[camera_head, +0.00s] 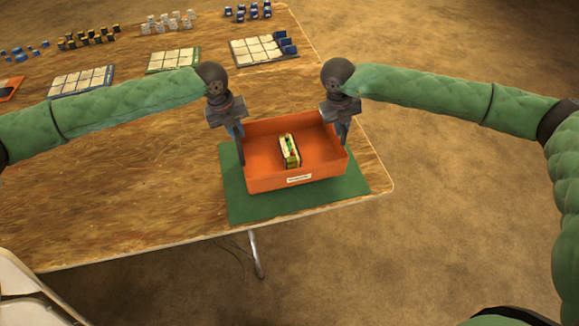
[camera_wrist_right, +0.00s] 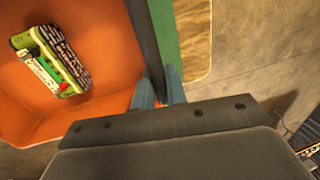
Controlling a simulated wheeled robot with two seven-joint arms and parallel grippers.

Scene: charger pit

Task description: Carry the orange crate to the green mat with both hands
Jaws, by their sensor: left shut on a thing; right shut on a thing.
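The orange crate (camera_head: 272,184) is over the green mat (camera_head: 240,206) at the table's near right corner; I cannot tell whether it touches the mat. The crate looks level. One green and black boxy item (camera_head: 289,151) lies inside it, also seen in the right wrist view (camera_wrist_right: 52,58). My left gripper (camera_head: 238,150) is shut on the crate's left wall. My right gripper (camera_head: 342,142) is shut on the crate's right wall. In the right wrist view, the right fingers (camera_wrist_right: 158,92) straddle the crate's rim, with green mat beyond it.
The wooden table (camera_head: 130,205) has bare room left of the mat. Trays with pale cells (camera_head: 258,50) and several small blue, white and dark items stand toward the back. The table edge runs close to the mat's right and near sides.

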